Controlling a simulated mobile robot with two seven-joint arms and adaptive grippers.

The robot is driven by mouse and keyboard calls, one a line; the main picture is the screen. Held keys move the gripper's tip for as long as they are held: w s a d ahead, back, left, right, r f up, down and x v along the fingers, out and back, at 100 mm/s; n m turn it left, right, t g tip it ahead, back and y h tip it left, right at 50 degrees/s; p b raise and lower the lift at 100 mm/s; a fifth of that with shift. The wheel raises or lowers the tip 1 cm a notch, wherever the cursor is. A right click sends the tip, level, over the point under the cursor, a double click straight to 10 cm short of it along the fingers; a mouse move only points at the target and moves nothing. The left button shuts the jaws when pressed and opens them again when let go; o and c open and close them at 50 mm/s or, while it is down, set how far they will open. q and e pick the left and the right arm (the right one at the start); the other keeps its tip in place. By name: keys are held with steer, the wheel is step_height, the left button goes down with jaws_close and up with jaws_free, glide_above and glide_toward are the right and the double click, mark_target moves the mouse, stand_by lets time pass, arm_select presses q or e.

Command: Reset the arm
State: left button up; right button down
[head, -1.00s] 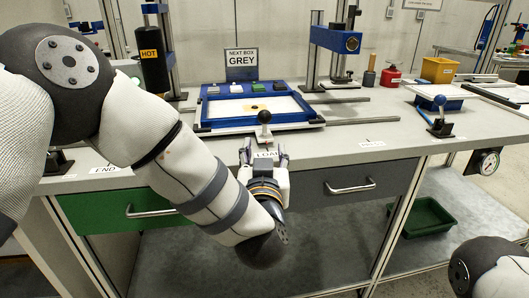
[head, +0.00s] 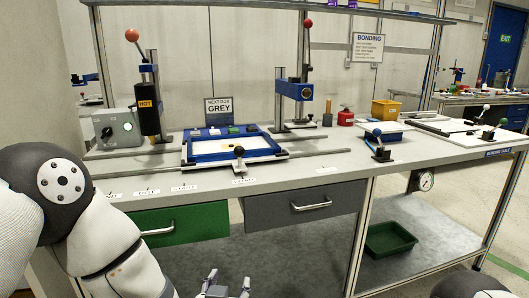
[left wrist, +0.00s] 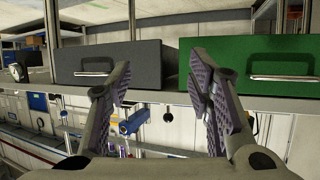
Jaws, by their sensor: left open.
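My left arm comes in from the left of the head view. Its gripper (head: 226,288) shows at the bottom edge, low in front of the bench and below the drawers. In the left wrist view the two fingers (left wrist: 165,95) are apart with nothing between them. Beyond them are the grey drawer (left wrist: 115,62) and the green drawer (left wrist: 262,62), both apart from the fingers. The blue-framed tray (head: 225,160) with a black-knobbed lever (head: 239,152) sits on the bench top, away from the gripper. My right gripper is not in view.
The bench top (head: 400,157) carries a HOT press (head: 150,115), a blue press (head: 294,90), a blue-knobbed lever (head: 378,145) and a yellow bin (head: 386,109). A green crate (head: 390,240) sits on the lower shelf. The drawer fronts bound the space before the bench.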

arm_select(q)
steer(key=s+a+f+g+p, duration=0.1)
steer(key=s+a+f+g, duration=0.25)
steer(key=s+f, duration=0.4)
steer(key=s+a+f+g+p, duration=0.1)
steer(key=s+a+f+g, duration=0.3)
steer(key=s, duration=0.7)
steer(key=s+a+f+g, duration=0.1)
steer(key=s+a+g, duration=0.2)
steer(key=s, duration=1)
steer(key=s+a+f+n+g+p, duration=0.1)
steer(key=s+a+g, duration=0.3)
steer(key=s, duration=1)
steer(key=shift+s+a+g+y, duration=0.2)
steer(key=shift+g+y, duration=0.2)
steer(key=shift+g, duration=0.35)
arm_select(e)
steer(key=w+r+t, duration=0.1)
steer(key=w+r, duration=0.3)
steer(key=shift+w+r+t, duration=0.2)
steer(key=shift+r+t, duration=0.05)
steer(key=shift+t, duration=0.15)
arm_select(q)
steer(key=shift+w+f, duration=0.1)
